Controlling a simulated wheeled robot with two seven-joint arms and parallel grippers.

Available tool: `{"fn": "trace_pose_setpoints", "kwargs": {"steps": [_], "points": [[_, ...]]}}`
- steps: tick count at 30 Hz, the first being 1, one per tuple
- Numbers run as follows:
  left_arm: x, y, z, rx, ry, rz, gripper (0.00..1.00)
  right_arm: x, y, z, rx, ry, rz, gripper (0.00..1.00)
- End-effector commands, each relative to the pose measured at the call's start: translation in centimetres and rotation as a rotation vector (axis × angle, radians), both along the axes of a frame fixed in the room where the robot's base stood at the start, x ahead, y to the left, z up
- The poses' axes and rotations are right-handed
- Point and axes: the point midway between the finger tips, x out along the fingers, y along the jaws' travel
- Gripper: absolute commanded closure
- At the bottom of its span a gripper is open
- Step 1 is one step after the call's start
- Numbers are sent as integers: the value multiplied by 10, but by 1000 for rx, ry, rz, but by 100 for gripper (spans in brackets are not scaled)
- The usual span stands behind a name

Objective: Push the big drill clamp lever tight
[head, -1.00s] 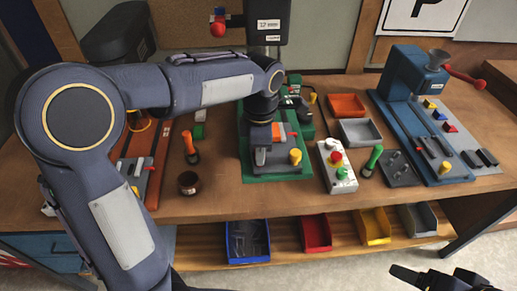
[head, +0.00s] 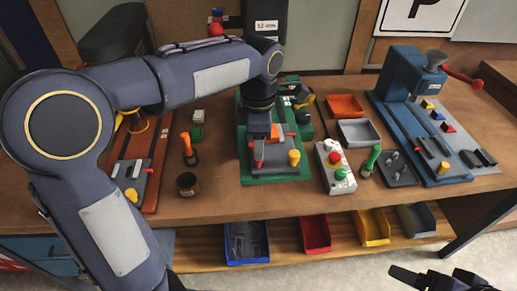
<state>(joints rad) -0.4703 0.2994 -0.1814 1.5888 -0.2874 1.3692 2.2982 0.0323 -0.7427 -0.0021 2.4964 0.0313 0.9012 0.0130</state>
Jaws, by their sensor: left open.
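The drill with the green base (head: 275,180) stands at the middle of the bench; its dark upper column (head: 265,20) rises behind my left arm. On its grey clamp plate (head: 280,158) are a yellow knob (head: 294,158) and small red-orange parts (head: 258,152), one of which may be the clamp lever. My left gripper (head: 259,146) points down at the left part of this plate. It is open, and its fingertips are hard to separate from the clamp; contact cannot be told. My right gripper (head: 432,279) is at the bottom right, away from the bench, its finger gap unclear.
A blue machine (head: 405,75) with a red handle stands at the right. A white button box (head: 335,165), a green-handled tool (head: 371,160), and orange (head: 345,105) and grey (head: 358,132) trays lie between. An orange-handled tool (head: 188,148) and a brown cup (head: 187,184) are left.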

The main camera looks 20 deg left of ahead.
Motion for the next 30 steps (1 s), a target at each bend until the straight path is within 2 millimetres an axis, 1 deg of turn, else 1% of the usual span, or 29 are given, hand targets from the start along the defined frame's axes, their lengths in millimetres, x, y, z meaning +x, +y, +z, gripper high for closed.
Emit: {"fn": "trace_pose_setpoints", "kwargs": {"steps": [1, 3, 6, 9, 13, 25, 28, 30], "points": [[1, -1, 10, -2, -5, -1, 55, 0, 0, -1, 0, 0, 0, 24], [0, -1, 21, -2, -4, -1, 55, 0, 0, -1, 0, 0, 0, 24], [1, -1, 33, -1, -3, -1, 55, 0, 0, -1, 0, 0, 0, 24], [0, 0, 41, -1, -1, -1, 55, 0, 0, -1, 0, 0, 0, 24], [0, 0, 43, -1, 0, -1, 55, 0, 0, -1, 0, 0, 0, 24], [-2, 1, 43, -6, -2, -11, 55, 0, 0, -1, 0, 0, 0, 24], [-11, 10, 42, -37, -15, -88, 55, 0, 0, -1, 0, 0, 0, 24], [-25, 21, 41, -76, -41, -202, 55, 0, 0, -1, 0, 0, 0, 24]]}}
